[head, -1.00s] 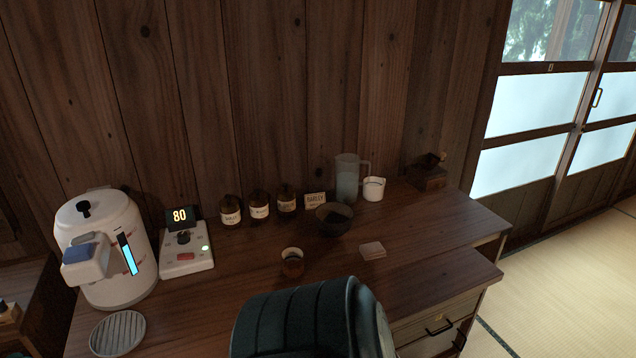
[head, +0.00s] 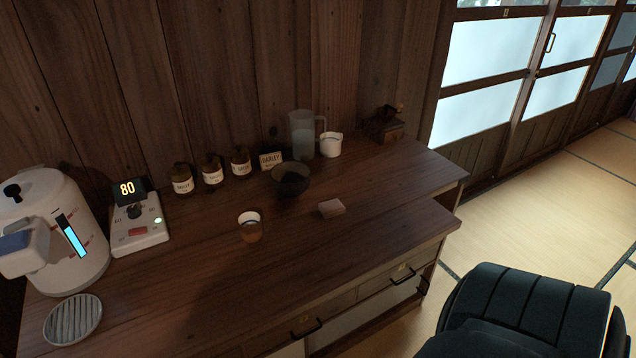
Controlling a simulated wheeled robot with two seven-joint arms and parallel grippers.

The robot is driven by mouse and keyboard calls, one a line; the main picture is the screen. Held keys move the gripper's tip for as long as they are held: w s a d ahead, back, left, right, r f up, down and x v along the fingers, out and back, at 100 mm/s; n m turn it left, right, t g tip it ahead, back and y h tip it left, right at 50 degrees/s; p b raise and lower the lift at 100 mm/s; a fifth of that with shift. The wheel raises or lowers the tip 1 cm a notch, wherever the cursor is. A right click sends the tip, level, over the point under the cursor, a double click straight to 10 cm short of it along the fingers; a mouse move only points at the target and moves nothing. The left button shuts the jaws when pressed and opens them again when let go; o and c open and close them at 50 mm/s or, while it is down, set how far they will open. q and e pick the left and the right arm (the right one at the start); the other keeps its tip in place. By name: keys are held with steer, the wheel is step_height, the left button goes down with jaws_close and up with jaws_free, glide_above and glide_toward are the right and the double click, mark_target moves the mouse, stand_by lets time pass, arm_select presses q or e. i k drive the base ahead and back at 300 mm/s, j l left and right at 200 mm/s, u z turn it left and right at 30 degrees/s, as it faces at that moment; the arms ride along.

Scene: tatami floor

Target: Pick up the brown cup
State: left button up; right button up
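The brown cup (head: 251,232) stands upright on the wooden desk (head: 200,290), near its middle. It is small, with a pale inside and an amber-brown outer wall. Nothing touches it. Neither of my grippers shows in the head view, so I cannot see how they stand.
A dark bowl (head: 290,182) is behind the cup, and a small pale block (head: 332,208) lies to its right. Brown bottles (head: 212,172), a clear pitcher (head: 302,135) and a white cup (head: 331,146) stand behind. A white dispenser (head: 60,235) and round grate (head: 73,320) are left.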

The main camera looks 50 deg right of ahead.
mark_target(249, 223)
steer(key=z, duration=1.25)
